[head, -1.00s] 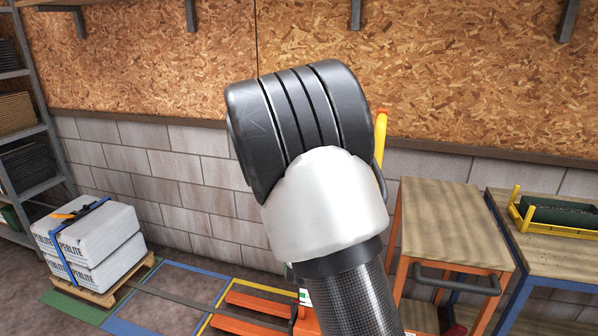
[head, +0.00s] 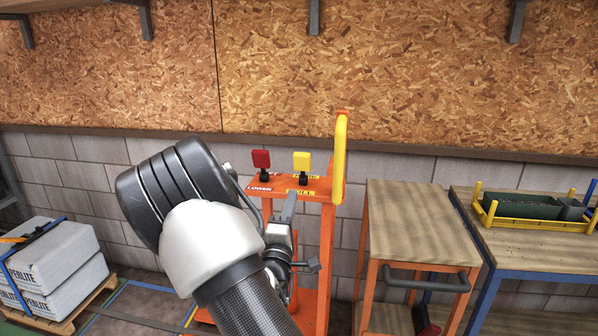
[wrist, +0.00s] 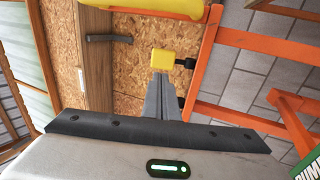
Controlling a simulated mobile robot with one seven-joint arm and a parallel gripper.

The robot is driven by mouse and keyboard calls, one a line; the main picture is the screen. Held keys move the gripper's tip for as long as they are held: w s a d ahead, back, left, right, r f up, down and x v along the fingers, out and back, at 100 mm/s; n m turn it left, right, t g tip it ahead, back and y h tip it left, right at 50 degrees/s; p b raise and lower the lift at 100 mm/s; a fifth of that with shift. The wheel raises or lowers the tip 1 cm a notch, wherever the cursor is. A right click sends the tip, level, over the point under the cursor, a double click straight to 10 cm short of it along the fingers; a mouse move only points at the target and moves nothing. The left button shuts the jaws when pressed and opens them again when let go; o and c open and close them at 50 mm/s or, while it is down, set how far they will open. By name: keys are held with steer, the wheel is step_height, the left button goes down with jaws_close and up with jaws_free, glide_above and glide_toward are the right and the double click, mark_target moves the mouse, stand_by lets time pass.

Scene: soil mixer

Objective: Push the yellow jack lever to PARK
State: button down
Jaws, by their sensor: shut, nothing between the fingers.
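The yellow jack lever (head: 302,162) stands on the orange jack's top crossbar, with a black stem and printed labels below that are hard to read. In the wrist view the yellow knob (wrist: 163,60) sits just beyond my fingertips. My gripper (head: 290,200) is shut and empty, just below and left of the yellow lever in the head view. In the wrist view its closed fingers (wrist: 161,82) reach to the knob's edge; I cannot tell whether they touch. My arm covers much of the jack's lower part.
A red lever (head: 261,159) above a LOWER label stands left of the yellow one. A yellow upright handle (head: 340,155) rises close on the right. A wooden-topped cart (head: 420,215) and a bench with a yellow rack (head: 530,225) stand further right. Wrapped bags (head: 50,265) sit left.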

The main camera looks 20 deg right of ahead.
mark_target(301, 156)
steer(key=x, duration=1.2)
steer(key=shift+d, duration=0.1)
steer(key=shift+r, duration=0.1)
steer(key=shift+w+d+r+g+p, duration=0.2)
steer(key=shift+r+g+p, duration=0.35)
steer(key=shift+p, duration=0.7)
steer(key=p, duration=0.2)
steer(key=w+r+g+y+p, duration=0.1)
steer(key=p, duration=0.1)
steer(key=shift+d+r+g+y, duration=0.25)
steer(key=shift+d+r+y, duration=0.05)
steer(key=p, duration=0.1)
steer(key=w+g+p, duration=0.1)
steer(key=p, duration=0.1)
steer(key=shift+d+r+y, duration=0.25)
steer(key=shift+d+y, duration=0.1)
steer(key=shift+y, duration=0.05)
steer(key=shift+w+d+f+g+y+p, duration=0.15)
steer(key=shift+w+d+g+y+p, duration=0.35)
steer(key=shift+g+p, duration=0.45)
steer(key=shift+w+d, duration=0.1)
steer(key=shift+w, duration=0.35)
